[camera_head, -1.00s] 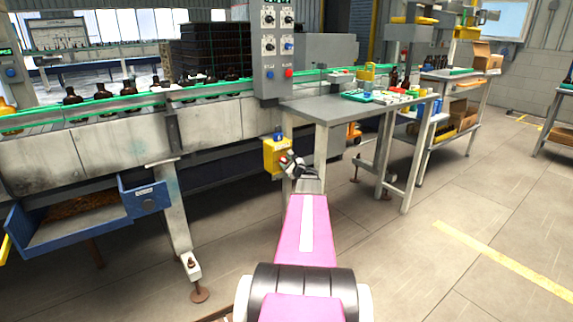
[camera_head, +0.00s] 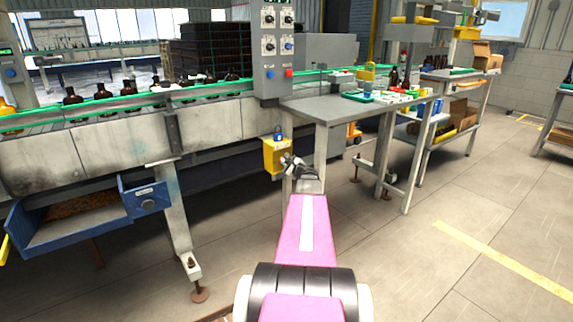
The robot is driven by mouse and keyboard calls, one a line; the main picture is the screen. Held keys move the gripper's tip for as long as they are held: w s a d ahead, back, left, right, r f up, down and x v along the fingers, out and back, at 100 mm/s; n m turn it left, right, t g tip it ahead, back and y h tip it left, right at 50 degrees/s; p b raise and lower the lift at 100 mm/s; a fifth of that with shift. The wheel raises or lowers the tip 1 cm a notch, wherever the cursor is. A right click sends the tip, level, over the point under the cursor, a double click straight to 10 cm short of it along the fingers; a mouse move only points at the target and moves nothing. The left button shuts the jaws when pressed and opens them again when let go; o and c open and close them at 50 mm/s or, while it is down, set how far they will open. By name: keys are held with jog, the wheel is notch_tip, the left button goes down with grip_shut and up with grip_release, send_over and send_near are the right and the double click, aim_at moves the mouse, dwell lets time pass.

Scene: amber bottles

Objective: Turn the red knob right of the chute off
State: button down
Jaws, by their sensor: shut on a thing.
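A yellow box (camera_head: 272,157) with a blue piece on top (camera_head: 279,135) is mounted low beside the grey table's front leg. My gripper (camera_head: 287,161) is at the right part of the box's front face, shut on the red knob there. The jaws hide the knob almost fully, so its angle cannot be told. The blue chute (camera_head: 40,243), a sloping tray with brown bits in it, is at the lower left, left of the yellow box. A blue panel with a dark round knob (camera_head: 149,204) is fixed at its right end.
A conveyor with green rails (camera_head: 135,95) carries brown bottles. A grey control post (camera_head: 271,60) has several dials and buttons. A grey table (camera_head: 330,108) overhangs to the right of my gripper. The floor at right is open.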

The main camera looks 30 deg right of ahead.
jog(key=shift+f+n, duration=0.15)
jog(key=shift+n, duration=4.35)
jog(key=c, duration=1.1)
grip_release()
jog(key=shift+c, duration=0.2)
jog(key=s, duration=1)
jog(key=shift+s+d, duration=0.35)
jog(key=shift+s, duration=0.05)
